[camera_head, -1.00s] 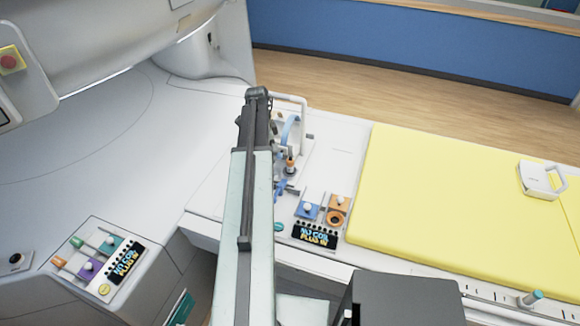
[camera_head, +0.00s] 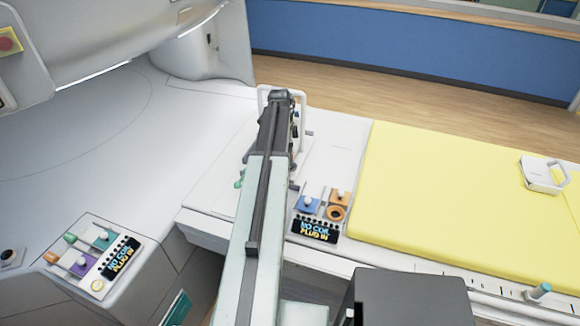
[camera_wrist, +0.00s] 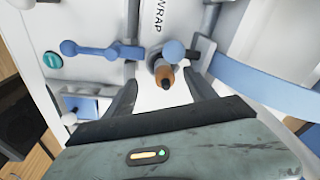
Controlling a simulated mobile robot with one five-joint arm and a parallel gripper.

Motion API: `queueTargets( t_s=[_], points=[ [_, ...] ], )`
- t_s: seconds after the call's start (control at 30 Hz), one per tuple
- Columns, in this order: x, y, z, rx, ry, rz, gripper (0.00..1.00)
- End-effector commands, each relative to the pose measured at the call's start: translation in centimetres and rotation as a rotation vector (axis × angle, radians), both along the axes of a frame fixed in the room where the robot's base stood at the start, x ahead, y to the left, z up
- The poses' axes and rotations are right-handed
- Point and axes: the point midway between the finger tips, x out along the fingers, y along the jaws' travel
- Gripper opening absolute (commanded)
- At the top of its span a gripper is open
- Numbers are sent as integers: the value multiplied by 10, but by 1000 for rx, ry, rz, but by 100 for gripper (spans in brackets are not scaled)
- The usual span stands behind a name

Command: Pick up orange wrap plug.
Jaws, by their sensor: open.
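The orange wrap plug (camera_wrist: 163,75) shows in the wrist view as a short orange-brown cylinder with a dark end, close to a blue-grey round knob (camera_wrist: 174,51) and below the printed word WRAP. My gripper (camera_wrist: 165,90) is open, with one dark finger on each side of the plug. Whether either finger touches it I cannot tell. In the head view my arm reaches over the white table end, and its dark end (camera_head: 275,125) hides the plug.
A blue strap-like band (camera_wrist: 265,85) runs at the right in the wrist view, and a blue handle (camera_wrist: 100,50) lies at the left. In the head view, blue and orange sockets (camera_head: 338,212) and a yellow mat (camera_head: 450,190) are right of my arm.

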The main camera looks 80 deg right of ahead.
Motion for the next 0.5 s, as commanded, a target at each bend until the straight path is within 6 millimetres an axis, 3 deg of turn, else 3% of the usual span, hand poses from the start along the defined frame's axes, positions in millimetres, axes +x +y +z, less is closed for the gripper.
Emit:
queueTargets(
  t_s=[0.03,0.1,0.33,0.5],
  points=[
    [-2,6,-25,25,1,-1,51],
    [-4,5,-31,24,1,-1,51],
    [-4,4,-27,21,0,0,51],
    [-4,4,-27,20,0,0,1]
  ],
)
